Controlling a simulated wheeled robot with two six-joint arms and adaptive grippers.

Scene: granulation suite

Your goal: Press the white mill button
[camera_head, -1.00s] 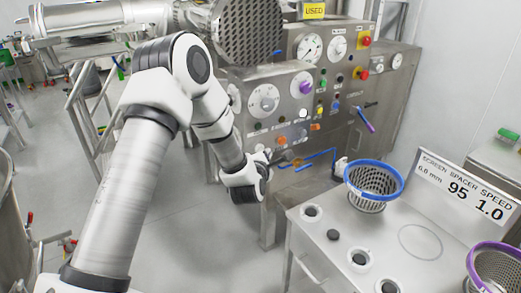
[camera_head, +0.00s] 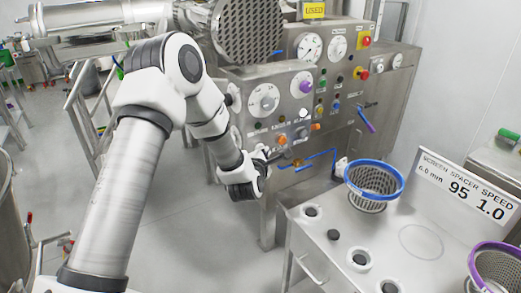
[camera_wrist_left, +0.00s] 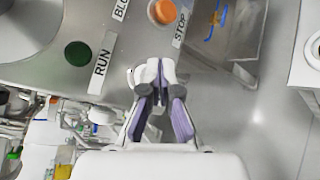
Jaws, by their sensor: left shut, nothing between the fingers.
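A small white button (camera_head: 303,113) sits on the grey front of the machine's control panel (camera_head: 270,77), among coloured buttons and below a purple knob. My left gripper (camera_head: 267,153) is in front of the panel, below and to the left of the white button and apart from it. In the left wrist view my left gripper (camera_wrist_left: 156,88) is shut and empty, with purple pads on its fingers. That view shows a dark green button (camera_wrist_left: 78,53) beside a RUN label and an orange button (camera_wrist_left: 162,11) near a STOP label. I cannot make out the white button there.
A steel table (camera_head: 420,270) at right carries a blue-rimmed basket screen (camera_head: 373,190), a purple-rimmed one (camera_head: 497,268) and a sign (camera_head: 465,188). Blue-handled piping (camera_head: 310,160) lies below the buttons. A round perforated plate (camera_head: 247,27) is above the panel. Floor is clear at lower centre.

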